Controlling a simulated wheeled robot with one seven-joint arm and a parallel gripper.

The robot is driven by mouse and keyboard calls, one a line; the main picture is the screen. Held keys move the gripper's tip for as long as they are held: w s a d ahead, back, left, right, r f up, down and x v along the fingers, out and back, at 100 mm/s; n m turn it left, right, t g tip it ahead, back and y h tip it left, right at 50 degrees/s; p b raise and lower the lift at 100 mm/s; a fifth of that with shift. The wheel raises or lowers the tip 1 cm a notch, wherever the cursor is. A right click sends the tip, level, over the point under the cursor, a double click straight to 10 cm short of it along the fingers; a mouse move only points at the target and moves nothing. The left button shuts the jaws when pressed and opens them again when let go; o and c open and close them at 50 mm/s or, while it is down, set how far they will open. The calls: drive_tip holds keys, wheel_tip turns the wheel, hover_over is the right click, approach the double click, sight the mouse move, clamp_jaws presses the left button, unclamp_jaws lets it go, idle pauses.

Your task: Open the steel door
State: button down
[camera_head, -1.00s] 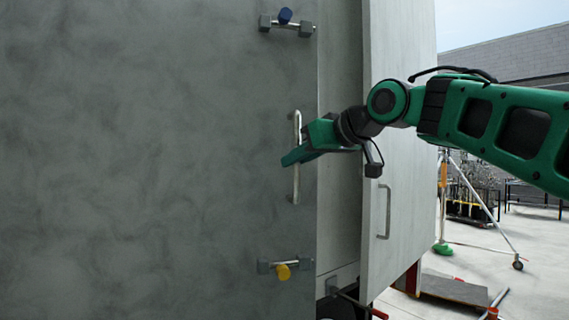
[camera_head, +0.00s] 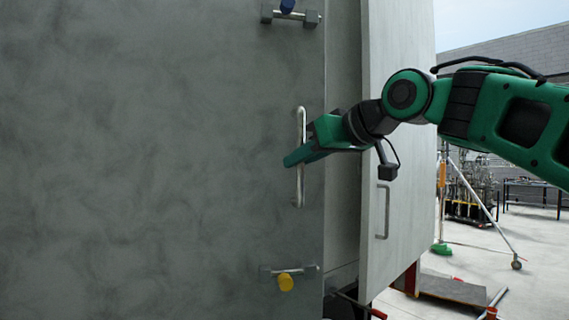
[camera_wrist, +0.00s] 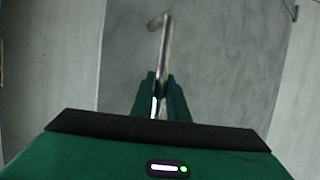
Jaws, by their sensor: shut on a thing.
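The grey steel door (camera_head: 150,170) fills the left of the head view, its right edge standing out from the lighter truck body behind it. A vertical bar handle (camera_head: 301,190) is fixed near that edge. My green gripper (camera_head: 298,157) reaches in from the right and is shut on the handle at about mid-height. In the wrist view the handle (camera_wrist: 162,40) runs between the two fingers (camera_wrist: 161,105), its bent upper end showing beyond them. A blue-knobbed latch (camera_head: 290,12) sits above the handle and a yellow-knobbed latch (camera_head: 288,278) below it.
A pale panel (camera_head: 400,150) with its own handle (camera_head: 383,212) stands right of the door, close behind my arm. A tripod-like stand (camera_head: 480,205) is on the floor further right. Open concrete floor (camera_head: 535,270) lies at lower right.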

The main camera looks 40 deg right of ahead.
drive_tip(key=s+a, duration=0.2)
drive_tip(key=s, duration=0.1)
drive_tip(key=shift+s+a, duration=0.25)
drive_tip(key=shift+s, duration=0.05)
drive_tip(key=c, duration=1.7)
unclamp_jaws()
drive_tip(key=shift+d, duration=0.1)
drive_tip(key=shift+v, duration=5)
drive_tip(key=shift+d, duration=0.1)
